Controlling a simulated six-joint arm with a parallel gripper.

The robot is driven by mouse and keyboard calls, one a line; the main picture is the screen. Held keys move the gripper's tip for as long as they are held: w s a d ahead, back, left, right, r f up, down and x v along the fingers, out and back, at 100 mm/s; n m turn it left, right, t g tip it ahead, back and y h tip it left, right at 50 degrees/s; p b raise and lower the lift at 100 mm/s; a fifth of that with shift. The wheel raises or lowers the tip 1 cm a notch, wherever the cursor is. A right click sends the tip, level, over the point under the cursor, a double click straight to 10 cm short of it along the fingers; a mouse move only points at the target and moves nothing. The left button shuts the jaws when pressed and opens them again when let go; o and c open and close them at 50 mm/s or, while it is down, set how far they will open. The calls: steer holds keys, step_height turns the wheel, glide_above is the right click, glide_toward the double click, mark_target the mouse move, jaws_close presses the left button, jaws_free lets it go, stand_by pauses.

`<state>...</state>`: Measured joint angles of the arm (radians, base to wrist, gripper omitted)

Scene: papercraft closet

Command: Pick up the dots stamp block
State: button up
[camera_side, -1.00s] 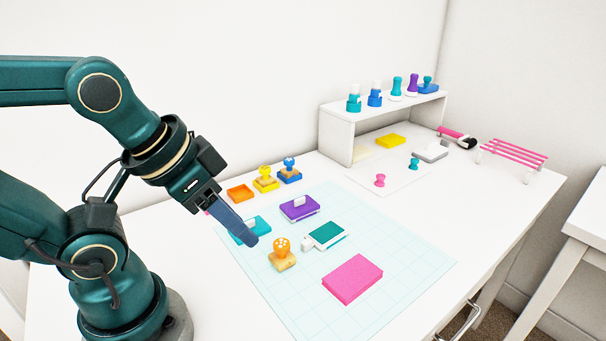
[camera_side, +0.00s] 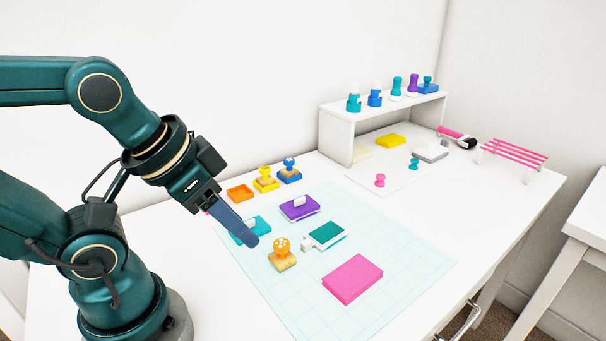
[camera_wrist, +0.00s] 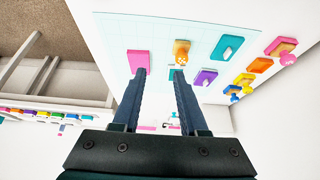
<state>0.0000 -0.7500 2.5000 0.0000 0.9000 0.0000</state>
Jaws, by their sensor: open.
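The dots stamp block (camera_side: 282,255) is an orange stamp with white dots on its knob and a tan base. It stands upright on the pale grid mat (camera_side: 385,297). In the wrist view the stamp block (camera_wrist: 181,48) shows just beyond the right finger. My gripper (camera_side: 250,241) is in the air, to the left of the stamp block in the side view, and nothing is held. In the wrist view my gripper (camera_wrist: 160,73) has its two fingers spread apart with a clear gap.
A teal pad (camera_side: 262,226), a purple pad (camera_side: 300,207), a teal-and-white piece (camera_side: 329,234) and a pink block (camera_side: 352,279) lie on the mat. Yellow (camera_side: 265,181) and blue (camera_side: 290,172) stamps and an orange tray (camera_side: 240,192) stand behind. A white shelf (camera_side: 337,137) holds several bottles.

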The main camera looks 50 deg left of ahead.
steer(key=o, duration=0.5)
steer(key=g, duration=0.4)
glide_above(281, 243)
steer(key=d, duration=0.1)
steer(key=shift+m, duration=0.3)
steer(key=f, duration=0.5)
steer(key=shift+w+d+f, duration=0.1)
steer(key=shift+w+f, duration=0.1)
steer(key=f, duration=0.1)
steer(key=a+f+g, duration=0.1)
steer(key=f, duration=0.1)
steer(key=shift+f, duration=0.3)
steer(key=shift+s+a+f+g, duration=0.15)
steer(key=shift+f+g, duration=0.15)
steer(key=shift+f, duration=2.45)
